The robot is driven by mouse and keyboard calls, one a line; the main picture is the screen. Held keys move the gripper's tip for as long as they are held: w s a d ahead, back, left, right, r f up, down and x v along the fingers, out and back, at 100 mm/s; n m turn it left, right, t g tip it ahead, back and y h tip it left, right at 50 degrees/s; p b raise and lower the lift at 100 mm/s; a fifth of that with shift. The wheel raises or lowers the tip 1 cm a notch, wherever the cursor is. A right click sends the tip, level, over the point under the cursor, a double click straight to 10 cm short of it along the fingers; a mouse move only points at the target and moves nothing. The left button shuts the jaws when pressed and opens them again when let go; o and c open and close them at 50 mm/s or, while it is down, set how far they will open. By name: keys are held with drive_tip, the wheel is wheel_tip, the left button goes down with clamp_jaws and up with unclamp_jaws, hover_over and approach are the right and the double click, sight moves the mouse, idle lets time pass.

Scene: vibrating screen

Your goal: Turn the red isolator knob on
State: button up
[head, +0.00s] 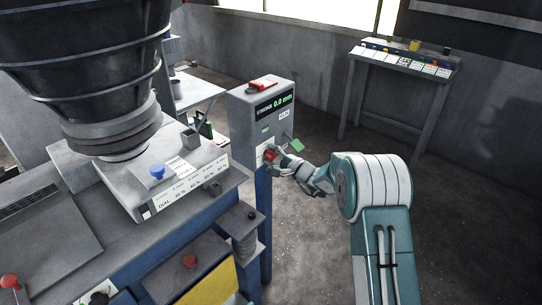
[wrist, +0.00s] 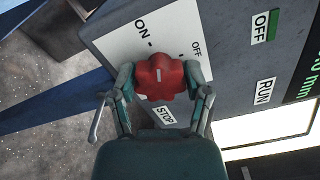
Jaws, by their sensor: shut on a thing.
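The red isolator knob (wrist: 160,77) is on a white plate (wrist: 118,38) on the grey control box, with ON and OFF printed above it in the wrist view. My gripper (wrist: 160,71) is shut on the knob, one finger on each side. In the head view the knob (head: 270,155) is small and partly hidden by my gripper (head: 274,159), which reaches it from the right.
The control box (head: 245,118) has a display reading 0.0 mm, a RUN label and a red item (head: 262,85) on top. A green tag (head: 297,145) sticks out above my gripper. The screen machine stands left; a bench (head: 405,62) stands back right. Open floor lies right.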

drive_tip(key=n, duration=0.3)
drive_tip(key=shift+s+a+f, duration=0.1)
drive_tip(key=shift+s+f, duration=0.05)
drive_tip(key=shift+n, duration=0.4)
drive_tip(key=shift+f, duration=0.15)
drive_tip(key=o, duration=1.2)
drive_tip(key=shift+s, duration=0.1)
drive_tip(key=shift+c, duration=0.2)
drive_tip(key=shift+a, duration=0.1)
drive_tip(key=shift+r, duration=0.2)
